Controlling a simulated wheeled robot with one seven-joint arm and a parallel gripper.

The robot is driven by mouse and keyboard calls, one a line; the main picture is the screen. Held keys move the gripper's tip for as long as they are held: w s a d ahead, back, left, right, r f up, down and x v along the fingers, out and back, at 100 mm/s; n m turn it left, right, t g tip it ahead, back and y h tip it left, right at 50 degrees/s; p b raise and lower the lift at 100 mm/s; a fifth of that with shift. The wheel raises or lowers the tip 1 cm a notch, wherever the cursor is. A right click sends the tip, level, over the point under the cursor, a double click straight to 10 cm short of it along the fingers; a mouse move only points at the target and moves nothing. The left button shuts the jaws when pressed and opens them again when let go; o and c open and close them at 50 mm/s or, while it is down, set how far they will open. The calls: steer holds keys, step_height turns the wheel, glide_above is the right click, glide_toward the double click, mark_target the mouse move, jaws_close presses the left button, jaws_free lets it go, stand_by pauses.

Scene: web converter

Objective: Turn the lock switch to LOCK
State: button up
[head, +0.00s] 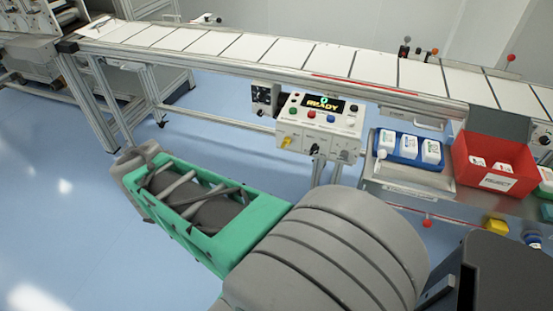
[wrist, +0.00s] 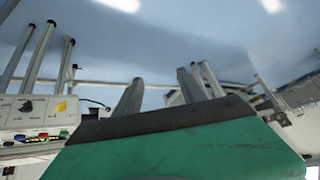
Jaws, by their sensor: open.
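The control box (head: 318,122) hangs at the conveyor's front edge, with a lit READY display (head: 323,103) and coloured buttons. On its lower face are a yellow switch (head: 286,142), a dark knob (head: 315,150) and a grey part (head: 344,155). Labels are too small to read, so I cannot tell which is the lock switch or how it is set. In the wrist view the box appears upside down at left, with the yellow switch (wrist: 61,106) and the dark knob (wrist: 27,105). My gripper (wrist: 158,90) is open, empty and apart from the box. Its fingertips are unclear in the head view.
A small dark-faced box (head: 265,97) is left of the control box. A blue tray (head: 393,160) with white bottles and a red bin (head: 470,172) stand on a shelf at right. The conveyor (head: 240,48) runs behind. Blue floor is free at left.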

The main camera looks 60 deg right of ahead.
steer(key=d+f+m+h+b, duration=0.3)
steer(key=d+f+m+b, duration=0.2)
steer(key=d+f, duration=0.5)
steer(key=m+g+h+b, duration=0.3)
steer(key=m+h+b, duration=0.8)
steer(key=b, duration=0.2)
glide_toward(285, 146)
steer(key=d, duration=0.5)
steer(key=w+d, duration=0.1)
steer(key=d, duration=0.4)
steer(key=shift+w+d+r, duration=0.2)
steer(key=shift+d, duration=0.15)
jaws_close()
